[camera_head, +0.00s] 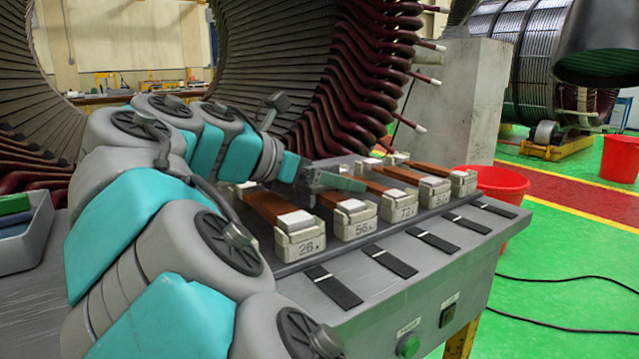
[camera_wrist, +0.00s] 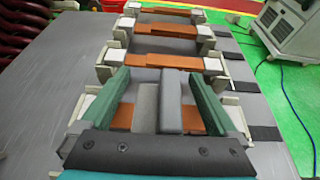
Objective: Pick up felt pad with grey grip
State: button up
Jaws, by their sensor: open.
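My gripper (camera_wrist: 156,80) is open, its two green fingers spread on either side of an upright grey block (camera_wrist: 171,103). The block looks like the grey grip; a paler grey face (camera_wrist: 145,104) shows beside it. Gaps show between both fingers and the grey parts, so nothing looks clamped. A felt pad under the grip cannot be made out. An orange-brown bar (camera_wrist: 216,121) shows below, behind the fingers. In the head view my gripper (camera_head: 345,182) is low over the row of bars, and the grip cannot be made out there.
Numbered pale blocks (camera_head: 300,243) hold several brown bars along the grey bench (camera_head: 370,290). Black strips (camera_head: 333,287) lie in front of them. Stator windings (camera_head: 365,70) rise behind. A tray (camera_head: 25,235) is at left and a red bucket (camera_head: 503,190) at right.

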jog(key=shift+c, duration=0.3)
jog(key=shift+r, duration=0.1)
grip_shut()
dwell(0.4)
jog(key=shift+r, duration=0.1)
